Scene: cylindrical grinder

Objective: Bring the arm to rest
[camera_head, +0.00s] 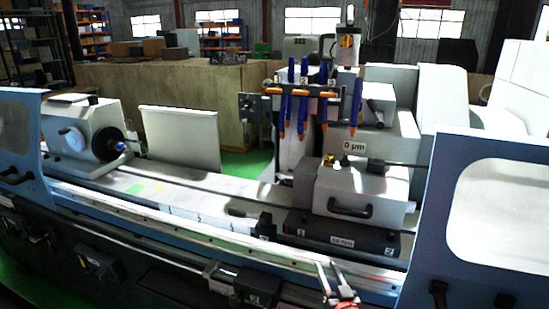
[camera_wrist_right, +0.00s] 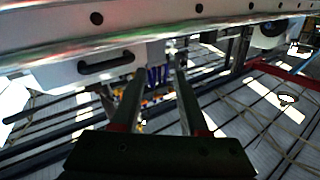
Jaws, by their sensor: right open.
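My right gripper (camera_head: 327,266) shows at the bottom edge of the head view, right of the middle, in front of the grinder's front rail. Its two slim fingers point up and stand apart. In the right wrist view the gripper (camera_wrist_right: 160,73) has its two dark fingers spread with nothing held between them. Most of my right arm is below the picture, with a red part just showing at the bottom edge. My left gripper is not in view.
The cylindrical grinder fills the head view, with a white headstock (camera_head: 88,135) at left and a handled block (camera_head: 352,190) at right. Its long front rail (camera_head: 200,232) lies close behind my right gripper. A blue-framed guard panel (camera_head: 440,225) stands at right.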

